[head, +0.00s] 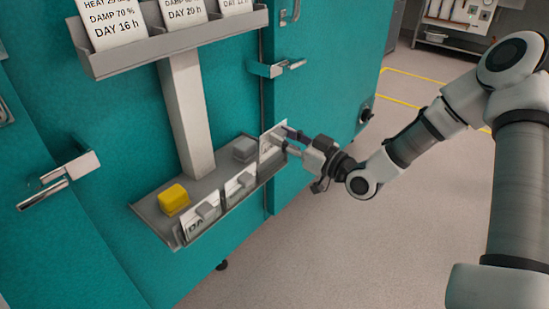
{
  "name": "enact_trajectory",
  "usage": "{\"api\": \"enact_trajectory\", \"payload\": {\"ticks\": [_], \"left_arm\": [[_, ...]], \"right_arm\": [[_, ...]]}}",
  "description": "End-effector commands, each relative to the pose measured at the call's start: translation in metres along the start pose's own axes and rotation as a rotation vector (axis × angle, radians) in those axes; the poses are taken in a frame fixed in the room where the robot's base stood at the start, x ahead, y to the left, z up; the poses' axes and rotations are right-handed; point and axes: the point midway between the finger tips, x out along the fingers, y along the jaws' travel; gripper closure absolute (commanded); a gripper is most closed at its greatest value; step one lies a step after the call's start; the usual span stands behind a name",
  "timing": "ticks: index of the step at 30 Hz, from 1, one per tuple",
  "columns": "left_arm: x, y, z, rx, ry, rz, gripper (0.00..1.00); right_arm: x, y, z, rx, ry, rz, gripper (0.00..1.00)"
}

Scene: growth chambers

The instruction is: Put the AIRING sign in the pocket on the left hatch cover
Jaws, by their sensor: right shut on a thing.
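My right gripper (284,140) reaches in from the right and is shut on a white sign (267,146). The sign is at the right end of the lower grey tray (215,181), and its lettering is too small to read. Two more white signs with grey tabs, one in the middle (236,193) and one at the left (196,225), stand along the tray's front edge. I cannot tell which sign reads AIRING. I cannot make out which part is the left hatch cover's pocket. My left gripper is not in view.
A yellow block (174,199) and a grey block (244,149) sit on the tray. A grey post (187,115) rises to an upper holder (170,42) with printed cards. Door handles (62,182) (277,69) stick out of the teal front. Open floor lies right.

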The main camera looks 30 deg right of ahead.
Motion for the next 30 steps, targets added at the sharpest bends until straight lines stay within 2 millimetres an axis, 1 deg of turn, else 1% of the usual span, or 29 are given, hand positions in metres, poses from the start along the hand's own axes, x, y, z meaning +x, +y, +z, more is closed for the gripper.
{"api": "enact_trajectory", "payload": {"ticks": [11, 20, 30], "left_arm": [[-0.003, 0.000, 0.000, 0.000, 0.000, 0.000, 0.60], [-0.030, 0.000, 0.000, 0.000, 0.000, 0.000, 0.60], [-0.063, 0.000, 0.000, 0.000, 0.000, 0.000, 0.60]], "right_arm": [[-0.002, 0.000, -0.001, 0.001, 0.000, 0.001, 1.00], [-0.028, 0.001, -0.005, 0.005, 0.000, 0.003, 1.00], [-0.058, 0.001, -0.005, 0.002, -0.001, 0.001, 1.00]]}}
